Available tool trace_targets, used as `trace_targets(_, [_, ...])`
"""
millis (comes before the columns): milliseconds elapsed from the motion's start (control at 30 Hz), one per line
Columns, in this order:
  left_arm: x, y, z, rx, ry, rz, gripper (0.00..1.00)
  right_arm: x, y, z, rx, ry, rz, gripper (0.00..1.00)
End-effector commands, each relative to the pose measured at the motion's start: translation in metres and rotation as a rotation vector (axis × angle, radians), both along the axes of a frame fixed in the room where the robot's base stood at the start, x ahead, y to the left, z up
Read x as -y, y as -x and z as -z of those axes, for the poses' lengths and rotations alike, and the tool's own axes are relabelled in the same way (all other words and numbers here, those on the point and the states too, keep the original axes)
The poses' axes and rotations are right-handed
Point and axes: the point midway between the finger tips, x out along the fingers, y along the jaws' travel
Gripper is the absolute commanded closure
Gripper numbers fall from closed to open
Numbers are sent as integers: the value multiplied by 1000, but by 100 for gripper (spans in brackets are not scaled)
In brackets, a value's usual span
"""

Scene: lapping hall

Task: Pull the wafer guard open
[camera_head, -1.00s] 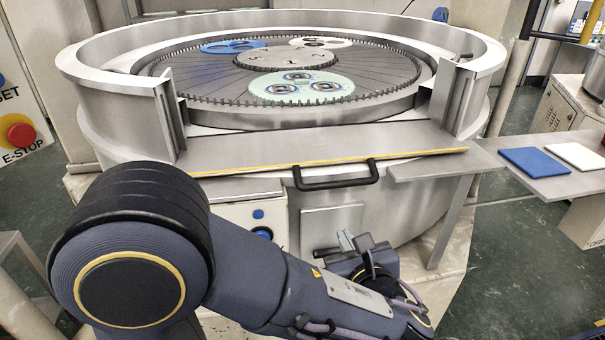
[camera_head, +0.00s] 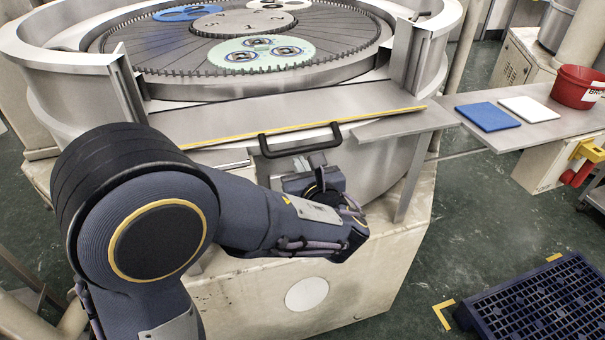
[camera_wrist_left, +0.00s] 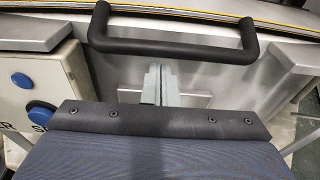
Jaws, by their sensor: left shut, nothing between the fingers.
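The wafer guard (camera_head: 290,112) is a grey metal panel with a yellow front edge, lying across the gap in the round machine's wall. Its black bar handle (camera_head: 300,150) juts out at the front, and it also shows across the top of the left wrist view (camera_wrist_left: 175,47). My left gripper (camera_head: 309,163) is just below and in front of the handle. Its pale fingers (camera_wrist_left: 161,84) are shut with nothing between them, apart from the bar as far as I can see. My right gripper is not in view.
Toothed lapping plate (camera_head: 330,72) with carriers lies behind the guard. A side shelf (camera_head: 455,111) at right holds a blue pad (camera_head: 488,117), a white pad (camera_head: 529,110) and a red tub (camera_head: 578,88). A dark blue pallet (camera_head: 545,305) lies on the floor at lower right.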

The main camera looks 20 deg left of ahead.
Motion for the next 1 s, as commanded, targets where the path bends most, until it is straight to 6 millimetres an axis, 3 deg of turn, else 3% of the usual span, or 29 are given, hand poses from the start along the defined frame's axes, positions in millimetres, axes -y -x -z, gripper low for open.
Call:
trace_targets(467, [1,2,-8,-2,1,-1,100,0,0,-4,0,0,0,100])
trace_targets(800, [1,4,-44,-90,63,-4,100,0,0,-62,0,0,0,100])
trace_targets(1000, [2,4,-50,-133,91,-3,100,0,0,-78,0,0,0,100])
